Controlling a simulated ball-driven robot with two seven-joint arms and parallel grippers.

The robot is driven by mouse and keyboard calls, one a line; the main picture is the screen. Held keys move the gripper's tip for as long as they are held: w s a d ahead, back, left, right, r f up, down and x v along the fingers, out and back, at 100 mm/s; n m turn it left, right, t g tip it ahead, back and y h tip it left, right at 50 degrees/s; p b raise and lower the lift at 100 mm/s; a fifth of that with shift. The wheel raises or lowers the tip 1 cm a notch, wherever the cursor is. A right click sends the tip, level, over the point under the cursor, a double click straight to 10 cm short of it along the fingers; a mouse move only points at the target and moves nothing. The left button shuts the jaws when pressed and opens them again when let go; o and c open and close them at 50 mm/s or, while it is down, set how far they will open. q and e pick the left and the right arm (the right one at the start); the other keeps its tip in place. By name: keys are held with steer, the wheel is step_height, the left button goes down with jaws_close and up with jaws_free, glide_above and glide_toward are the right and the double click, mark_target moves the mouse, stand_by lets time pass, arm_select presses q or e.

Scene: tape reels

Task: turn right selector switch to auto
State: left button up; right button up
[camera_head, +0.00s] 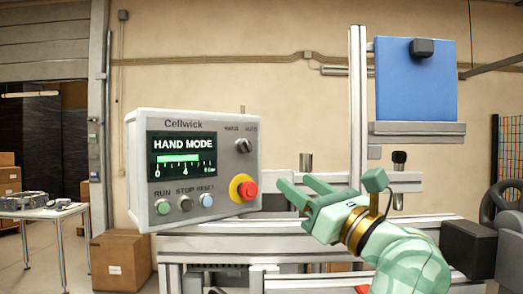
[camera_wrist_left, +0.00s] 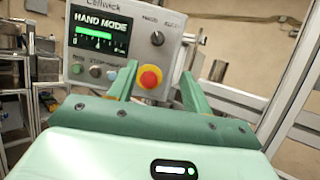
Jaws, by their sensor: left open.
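The grey control box (camera_head: 222,170) marked Cellwick stands left of centre in the head view. Its screen (camera_head: 181,157) reads HAND MODE. One dark selector switch (camera_head: 243,146) is at the box's upper right, under small labels that look like HAND and AUTO. Its exact pointer angle is too small to tell. It also shows in the left wrist view (camera_wrist_left: 157,38). My left gripper (camera_head: 294,182) is open and empty, right of the box and lower than the switch, apart from it. In the left wrist view its fingers (camera_wrist_left: 158,72) point toward the panel. My right gripper is not in view.
A red emergency stop button (camera_head: 249,190) on a yellow ring sits below the switch, near my fingers. RUN (camera_head: 162,207), STOP and RESET buttons line the lower panel. A metal cylinder (camera_head: 306,161) and an upright frame post (camera_head: 357,100) stand behind my gripper.

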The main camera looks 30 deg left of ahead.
mark_target(249, 148)
arm_select(q)
steer(key=p+x, duration=0.1)
steer(key=x, duration=0.8)
steer(key=p+x, duration=0.1)
steer(key=x, duration=0.4)
steer(key=shift+s+a+r+p, duration=0.2)
steer(key=shift+s+r+p, duration=0.05)
steer(key=shift+r+p, duration=0.1)
steer(key=shift+w+a+r, duration=0.1)
steer(key=shift+w+a, duration=0.25)
steer(key=shift+a, duration=0.15)
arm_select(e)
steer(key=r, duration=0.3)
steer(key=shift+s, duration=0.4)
arm_select(q)
steer(key=shift+s, duration=0.1)
steer(key=c, duration=1)
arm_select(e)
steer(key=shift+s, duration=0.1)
